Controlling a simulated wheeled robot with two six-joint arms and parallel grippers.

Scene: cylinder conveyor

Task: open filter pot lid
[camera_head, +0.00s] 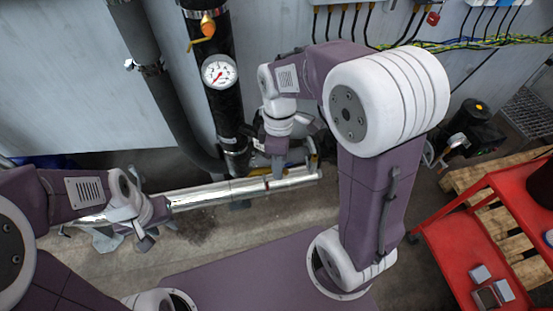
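I cannot clearly make out the filter pot or its lid. My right gripper (278,168) points down beside the foot of the black vertical pipe (225,110), over the far side of the silver horizontal pipe (225,192). Its fingers are small and partly merged with the fittings behind, so its opening and any contact are unclear. My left gripper (150,232) is at the left, close to the left part of the silver pipe. Its finger gap is hard to read. My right arm hides much of the area at the centre right.
A pressure gauge (219,71) and an orange-handled valve (207,26) sit on the black pipe. A grey pipe (160,85) runs beside it. A red cart (455,255), a wooden pallet (466,178) and a black round object (475,112) stand at the right. Cables hang along the wall.

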